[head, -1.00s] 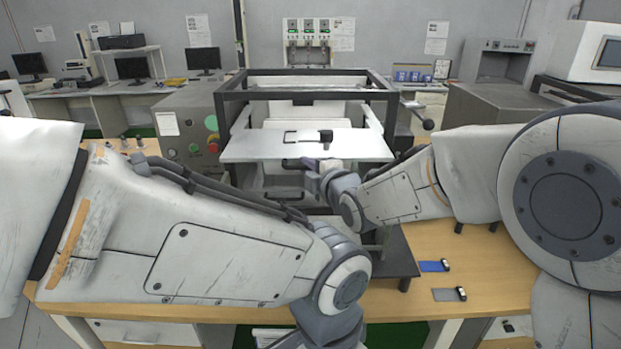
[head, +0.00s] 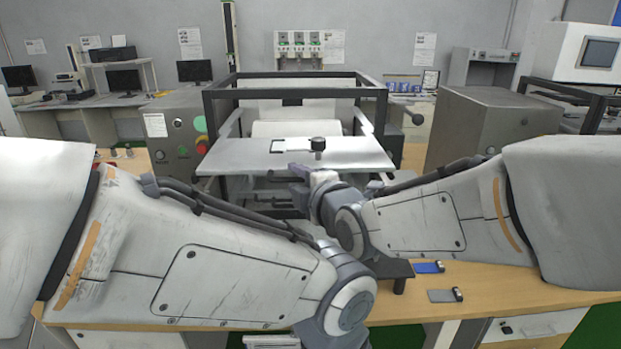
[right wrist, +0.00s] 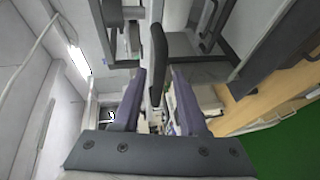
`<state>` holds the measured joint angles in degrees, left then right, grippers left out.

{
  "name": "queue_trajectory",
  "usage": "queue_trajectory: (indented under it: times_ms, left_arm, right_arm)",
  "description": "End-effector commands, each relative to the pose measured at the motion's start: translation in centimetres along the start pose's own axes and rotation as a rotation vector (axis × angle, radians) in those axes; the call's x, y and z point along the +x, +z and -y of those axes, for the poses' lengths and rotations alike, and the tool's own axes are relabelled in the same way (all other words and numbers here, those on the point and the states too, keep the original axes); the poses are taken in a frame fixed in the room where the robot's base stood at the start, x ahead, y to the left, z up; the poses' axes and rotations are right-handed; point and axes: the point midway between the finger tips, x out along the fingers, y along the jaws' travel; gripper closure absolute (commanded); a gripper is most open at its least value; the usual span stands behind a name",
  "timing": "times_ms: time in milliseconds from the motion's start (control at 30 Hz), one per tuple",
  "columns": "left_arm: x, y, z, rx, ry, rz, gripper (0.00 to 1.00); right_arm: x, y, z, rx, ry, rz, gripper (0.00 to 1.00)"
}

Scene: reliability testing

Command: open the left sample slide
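The machine in the head view has a dark open frame (head: 290,93) with a pale flat plate (head: 235,158) jutting from its front. The plate carries a black knob (head: 318,144) and a dark-outlined rectangle. My right gripper (head: 299,172) is at the plate's front edge, partly hidden by its own wrist. In the right wrist view, the right gripper (right wrist: 158,98) has its fingers apart, with a dark upright bar (right wrist: 158,58) between them and gaps on both sides. I cannot tell which slide the bar belongs to.
A control box (head: 178,140) with a red button stands left of the frame. A grey cabinet (head: 480,125) is at the right. Two small flat items, blue (head: 427,267) and grey (head: 441,296), lie on the wooden table (head: 510,290).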

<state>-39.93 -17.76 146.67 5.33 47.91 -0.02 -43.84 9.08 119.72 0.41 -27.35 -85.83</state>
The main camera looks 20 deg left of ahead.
Motion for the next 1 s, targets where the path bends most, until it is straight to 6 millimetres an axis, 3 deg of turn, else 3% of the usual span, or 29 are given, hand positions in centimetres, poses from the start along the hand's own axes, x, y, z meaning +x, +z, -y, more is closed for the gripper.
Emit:
queue_trajectory:
  times_ms: [300, 433, 800, 1000]
  left_arm:
    - [0.0, 0.0, 0.0, 0.0, 0.0, 0.0, 0.5]
    - [0.4, 0.0, 0.0, 0.0, 0.0, 0.0, 0.5]
    - [2.2, 0.1, 0.2, 0.0, 0.0, 0.0, 0.5]
    - [2.5, 0.1, 0.2, 0.0, 0.0, 0.0, 0.5]
  right_arm:
    - [-0.1, 0.0, -0.2, 0.001, 0.005, 0.001, 0.55]
    - [-1.1, 0.1, -0.2, 0.001, 0.007, 0.001, 0.55]
    - [-7.7, 0.0, -0.1, 0.001, 0.008, 0.0, 0.55]
    - [-9.9, 0.0, -0.1, 0.001, 0.006, 0.0, 0.55]
